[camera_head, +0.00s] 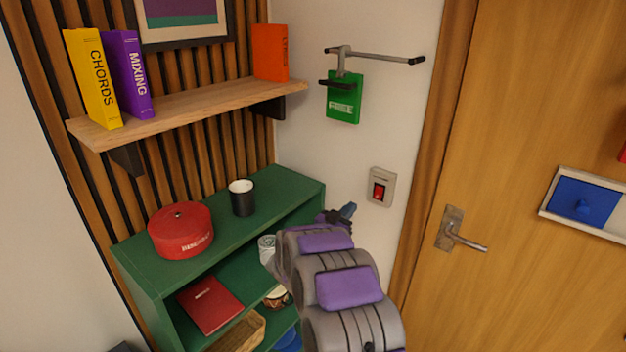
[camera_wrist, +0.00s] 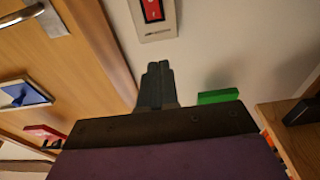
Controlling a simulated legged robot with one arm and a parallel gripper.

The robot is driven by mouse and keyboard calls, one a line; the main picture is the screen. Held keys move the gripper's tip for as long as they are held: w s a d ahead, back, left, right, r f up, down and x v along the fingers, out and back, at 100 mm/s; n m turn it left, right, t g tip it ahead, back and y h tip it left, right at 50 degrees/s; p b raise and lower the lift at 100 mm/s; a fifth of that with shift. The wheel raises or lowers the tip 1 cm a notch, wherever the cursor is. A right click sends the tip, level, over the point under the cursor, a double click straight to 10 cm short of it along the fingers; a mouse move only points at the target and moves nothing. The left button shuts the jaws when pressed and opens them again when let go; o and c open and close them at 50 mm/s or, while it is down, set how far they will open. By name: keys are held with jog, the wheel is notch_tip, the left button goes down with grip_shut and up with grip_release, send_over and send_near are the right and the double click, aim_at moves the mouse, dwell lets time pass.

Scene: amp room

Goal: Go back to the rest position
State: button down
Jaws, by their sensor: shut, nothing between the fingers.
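My arm, grey with purple pads, reaches up from the bottom of the head view toward the corner by the green shelf unit (camera_head: 160,275). My gripper (camera_head: 345,212) is at its far end, below and left of the red wall switch (camera_head: 379,190), apart from it in the picture. In the wrist view my gripper (camera_wrist: 157,68) shows its two dark fingers closed together with nothing between them. The red switch (camera_wrist: 152,10) in its pale plate is at the top of that view, beyond the fingertips.
A wooden door (camera_head: 520,130) with a lever handle (camera_head: 460,230) stands at the right. A wooden shelf (camera_head: 180,108) with books juts out at the upper left. A green FREE sign (camera_head: 343,105) hangs from a wall bracket. A red tin (camera_head: 180,232) and dark mug (camera_head: 242,200) stand on the unit.

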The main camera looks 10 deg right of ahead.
jog(key=a+r+n+t+y, duration=0.2)
jog(key=a+r+n+y, duration=0.25)
jog(key=a+y, duration=0.7)
jog(key=s+a+n+g+y, duration=0.2)
jog(key=s+a+n+y, duration=0.15)
jog(key=s+a, duration=0.4)
jog(key=s+f+n+g+y, duration=0.25)
jog(key=s+g, duration=0.55)
jog(key=s, duration=1.9)
jog(key=s+d+g+h, duration=0.1)
jog(key=s+d+g, duration=0.1)
jog(key=s, duration=0.8)
jog(key=s+d+g+h, duration=0.1)
jog(key=s+d+g, duration=0.2)
jog(key=s, duration=0.7)
jog(key=shift+s+f+g, duration=0.25)
jog(key=shift+g, duration=0.15)
